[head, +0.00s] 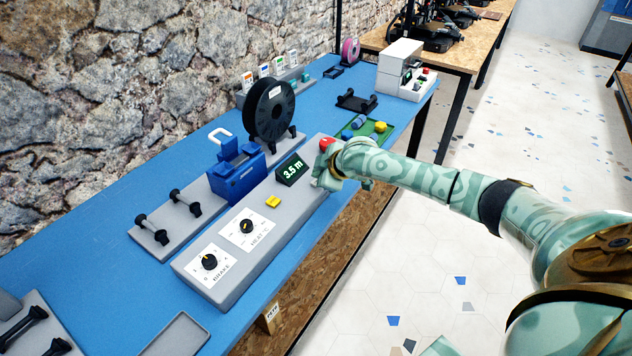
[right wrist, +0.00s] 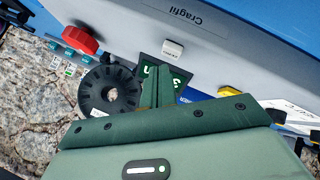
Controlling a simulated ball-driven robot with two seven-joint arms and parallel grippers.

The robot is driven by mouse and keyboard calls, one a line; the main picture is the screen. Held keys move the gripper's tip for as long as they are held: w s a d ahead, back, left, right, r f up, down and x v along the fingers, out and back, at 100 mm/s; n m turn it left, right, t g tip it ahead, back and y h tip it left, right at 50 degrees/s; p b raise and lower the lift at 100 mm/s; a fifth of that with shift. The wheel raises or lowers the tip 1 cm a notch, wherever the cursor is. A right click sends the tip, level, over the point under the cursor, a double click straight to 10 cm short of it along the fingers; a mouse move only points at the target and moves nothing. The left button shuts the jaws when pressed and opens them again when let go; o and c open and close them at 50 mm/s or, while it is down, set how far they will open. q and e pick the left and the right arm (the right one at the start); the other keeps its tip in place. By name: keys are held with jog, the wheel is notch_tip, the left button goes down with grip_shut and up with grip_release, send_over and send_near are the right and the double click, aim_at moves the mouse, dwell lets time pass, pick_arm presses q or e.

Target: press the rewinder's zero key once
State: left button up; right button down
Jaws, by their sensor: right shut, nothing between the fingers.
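The rewinder (head: 262,232) is a long grey console on the blue bench, with two black knobs, a yellow key (head: 273,201), a dark display (head: 291,170) reading 3.5 m and a red button (head: 326,143). In the right wrist view a small white key (right wrist: 172,50) with unreadable print sits beside the display (right wrist: 152,72); it is the likely zero key. My right gripper (head: 322,178) is over the console between display and red button, hiding the white key in the head view. Its shut, empty fingers (right wrist: 160,72) show just short of the white key; contact cannot be told. My left gripper is out of view.
A black spool (head: 269,110) on a stand and a blue device (head: 237,170) stand behind the console. A green tray (head: 375,138) with small blue and yellow parts lies beyond it. A stone wall (head: 100,100) borders the bench. The floor to the right is open.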

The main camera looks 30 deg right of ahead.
jog(key=shift+f, duration=0.15)
dwell(0.7)
jog(key=shift+f, duration=0.25)
jog(key=shift+f, duration=0.4)
dwell(0.5)
jog(key=shift+r, duration=0.1)
jog(key=shift+r+p, duration=0.75)
notch_tip(320, 180, up, 5)
jog(key=p, duration=0.4)
dwell(0.4)
